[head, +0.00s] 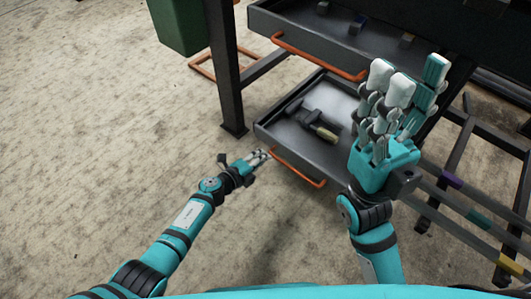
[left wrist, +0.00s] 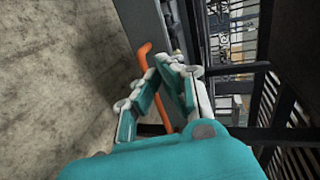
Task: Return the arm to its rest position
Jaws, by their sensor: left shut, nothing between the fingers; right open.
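My left gripper (head: 258,157) is shut and empty. In the head view it is low, just left of the lower drawer's orange handle (head: 298,168). In the left wrist view the left gripper's fingers (left wrist: 165,68) come together in front of an orange handle (left wrist: 145,58); I cannot tell whether they touch it. My right gripper (head: 405,82) is open and empty, raised with fingers upward. It covers the right part of the lower drawer (head: 268,130).
The lower drawer stands open with a dark tool (head: 312,119) in it. The upper drawer (head: 262,22) with its orange handle (head: 318,58) holds small blocks. A dark post (head: 225,75) and a green bin (head: 180,25) stand behind. The floor at left is clear.

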